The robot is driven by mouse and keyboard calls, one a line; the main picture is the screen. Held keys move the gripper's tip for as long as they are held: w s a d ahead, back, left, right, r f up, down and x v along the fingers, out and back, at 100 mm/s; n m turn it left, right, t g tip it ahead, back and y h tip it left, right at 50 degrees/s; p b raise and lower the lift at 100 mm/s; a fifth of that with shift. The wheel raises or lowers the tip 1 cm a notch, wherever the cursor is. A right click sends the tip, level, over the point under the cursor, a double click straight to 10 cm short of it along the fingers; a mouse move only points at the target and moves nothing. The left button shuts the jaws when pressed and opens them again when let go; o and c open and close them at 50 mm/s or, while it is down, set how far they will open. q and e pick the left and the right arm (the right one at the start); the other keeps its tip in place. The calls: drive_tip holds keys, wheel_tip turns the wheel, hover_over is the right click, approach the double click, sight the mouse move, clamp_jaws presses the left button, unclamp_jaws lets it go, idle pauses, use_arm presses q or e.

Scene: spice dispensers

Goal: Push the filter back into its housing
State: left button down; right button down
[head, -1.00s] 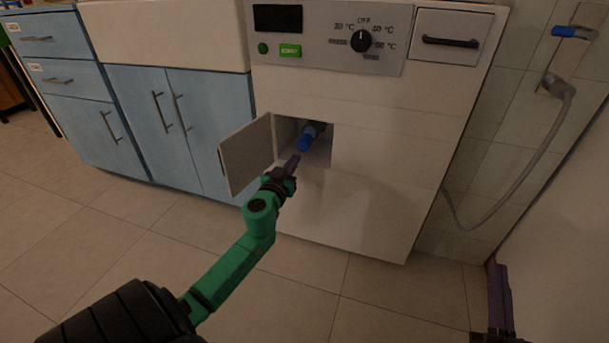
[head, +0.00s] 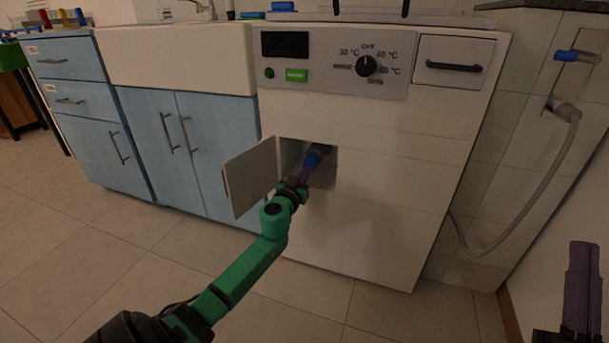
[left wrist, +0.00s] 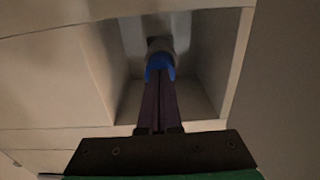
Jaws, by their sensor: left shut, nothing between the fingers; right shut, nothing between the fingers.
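The filter shows as a blue-ended cylinder (head: 314,157) inside the square opening (head: 329,178) low on the white machine. Its blue end also shows in the left wrist view (left wrist: 160,66), straight beyond my fingertips, with a grey part behind it. My left gripper (head: 304,176) is shut and reaches into the opening. In the left wrist view its fingertips (left wrist: 160,76) are at the blue end and seem to touch it. My right gripper (head: 582,262) is shut and empty at the right edge of the head view, away from the machine.
The small flap door (head: 250,178) stands open left of the opening, close to my left arm. Blue cabinets (head: 185,150) stand to the left. A grey hose (head: 530,206) hangs on the tiled wall at right. The floor in front is clear.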

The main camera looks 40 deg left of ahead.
use_arm(q)
drive_tip(key=shift+w, duration=0.15)
drive_tip(key=shift+w+a, duration=0.2)
drive_tip(key=shift+w, duration=0.15)
drive_tip(key=p+v, duration=0.1)
drive_tip(key=v, duration=0.4)
idle(0.4)
idle(0.4)
